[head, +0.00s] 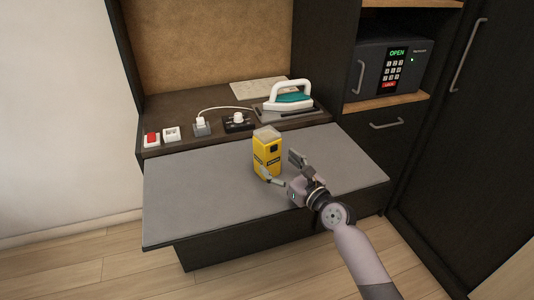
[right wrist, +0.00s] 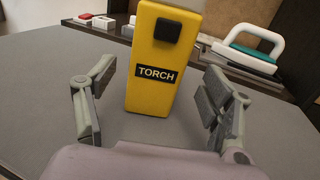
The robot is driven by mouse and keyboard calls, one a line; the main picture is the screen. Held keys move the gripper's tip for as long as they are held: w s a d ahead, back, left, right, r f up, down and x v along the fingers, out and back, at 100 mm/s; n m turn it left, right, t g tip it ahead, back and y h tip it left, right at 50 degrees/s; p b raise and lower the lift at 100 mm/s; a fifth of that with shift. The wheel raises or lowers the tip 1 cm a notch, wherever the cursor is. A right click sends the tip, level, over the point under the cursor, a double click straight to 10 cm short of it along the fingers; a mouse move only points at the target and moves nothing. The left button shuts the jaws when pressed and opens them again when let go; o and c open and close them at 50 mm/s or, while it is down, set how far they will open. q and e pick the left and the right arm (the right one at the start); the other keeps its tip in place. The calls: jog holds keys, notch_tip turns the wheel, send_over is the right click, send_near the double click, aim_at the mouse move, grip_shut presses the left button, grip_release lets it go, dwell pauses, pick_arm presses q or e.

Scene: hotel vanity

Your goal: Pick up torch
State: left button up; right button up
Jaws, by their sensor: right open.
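The torch (head: 267,156) is a yellow, box-shaped body with a pale top, standing upright on the grey desk surface. In the right wrist view the torch (right wrist: 163,62) shows a black square button and a "TORCH" label, and its top is cut off. My right gripper (head: 280,167) is open close to the torch. In the right wrist view its fingers (right wrist: 155,95) stand at the left and right of the torch, with gaps on both sides. The torch is a little ahead, and nothing is held. My left gripper is not in view.
On the brown shelf behind stand an iron (head: 290,97) with a white handle, a red switch (head: 152,138), a white switch (head: 171,133) and plugs in sockets (head: 238,121). A safe (head: 393,66) reading "OPEN" is at the right. The grey desk (head: 190,195) is clear left of the torch.

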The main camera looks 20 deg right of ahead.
jog(key=shift+x, duration=3.05)
jog(key=shift+s+a+f, duration=0.1)
jog(key=shift+c, duration=0.4)
jog(key=c, duration=1.4)
